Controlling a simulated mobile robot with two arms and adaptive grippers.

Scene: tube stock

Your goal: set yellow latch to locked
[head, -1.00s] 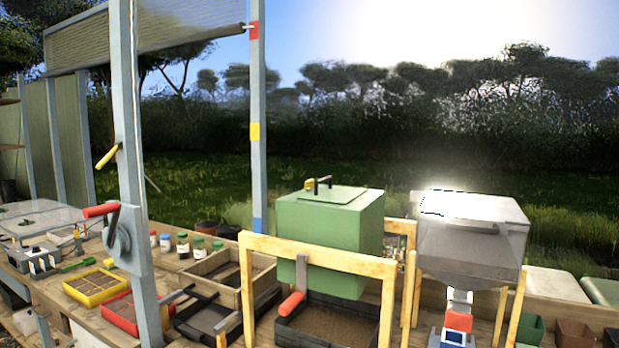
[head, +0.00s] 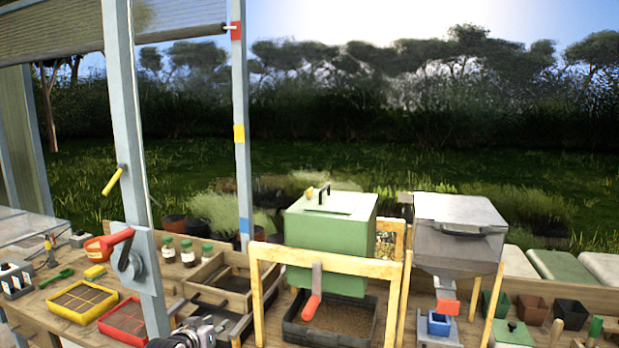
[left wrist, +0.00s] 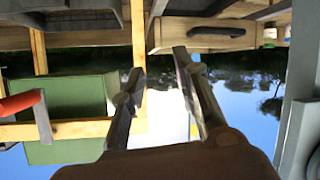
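A yellow latch handle (head: 113,181) sits on the grey-blue post (head: 131,150), slanting down and to the left from a dark pivot. A smaller yellow piece (head: 309,194) sits on the lid of the green box (head: 325,245), beside a dark handle. I cannot tell from the frames which one the task names. My left gripper (head: 190,335) shows at the bottom edge of the head view, below the post and well short of both. In the left wrist view its two fingers (left wrist: 160,85) are apart with nothing between them. My right gripper is not in view.
A red-handled crank (head: 125,258) is on the same post. A wooden frame (head: 330,258) with a red-gripped lever (head: 312,300) stands before the green box. Yellow (head: 80,299) and red (head: 126,318) trays lie on the bench. A grey hopper (head: 458,235) stands at right.

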